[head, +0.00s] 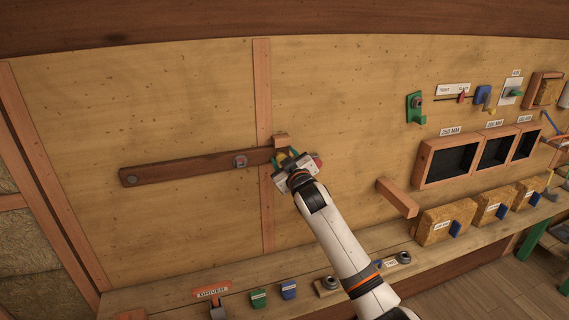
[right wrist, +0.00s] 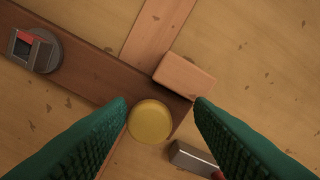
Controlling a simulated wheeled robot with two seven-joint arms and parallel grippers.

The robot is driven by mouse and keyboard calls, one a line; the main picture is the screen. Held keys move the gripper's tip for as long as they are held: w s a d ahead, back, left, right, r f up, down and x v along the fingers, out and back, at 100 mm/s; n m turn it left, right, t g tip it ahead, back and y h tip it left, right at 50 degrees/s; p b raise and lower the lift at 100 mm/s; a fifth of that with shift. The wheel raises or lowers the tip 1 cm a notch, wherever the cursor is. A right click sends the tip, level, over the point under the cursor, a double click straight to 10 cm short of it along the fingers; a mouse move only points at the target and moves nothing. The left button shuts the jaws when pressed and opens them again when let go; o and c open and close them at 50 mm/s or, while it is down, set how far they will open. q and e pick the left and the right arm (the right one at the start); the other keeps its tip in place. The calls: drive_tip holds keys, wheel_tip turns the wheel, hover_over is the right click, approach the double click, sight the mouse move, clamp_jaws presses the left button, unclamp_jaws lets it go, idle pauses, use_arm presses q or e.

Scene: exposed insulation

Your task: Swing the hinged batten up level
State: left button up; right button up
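The dark wooden batten (head: 190,168) runs across the wall panel from a round pivot (head: 131,180) at its left end. It slopes slightly up to the right in the head view. Its right end carries a yellow knob (right wrist: 150,121). My right gripper (head: 287,158) is at that end. In the right wrist view its green fingers (right wrist: 161,104) are apart, one on each side of the knob; a gap shows on the right side, and contact on the left is unclear. A pale block (right wrist: 184,76) sits at the batten's upper edge, also in the head view (head: 281,141). My left gripper is not in view.
A grey metal piece (right wrist: 193,158) with a red part lies just below the batten's end. A round grey fitting (right wrist: 35,50) is on the batten. A wooden peg (head: 398,197) and open boxes (head: 420,168) are to the right. A shelf (head: 240,275) runs below.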

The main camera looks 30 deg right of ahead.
drive_tip(key=shift+f, duration=0.25)
drive_tip(key=shift+s, duration=0.1)
drive_tip(key=shift+b+v, duration=1.85)
drive_tip(key=shift+v, duration=4.15)
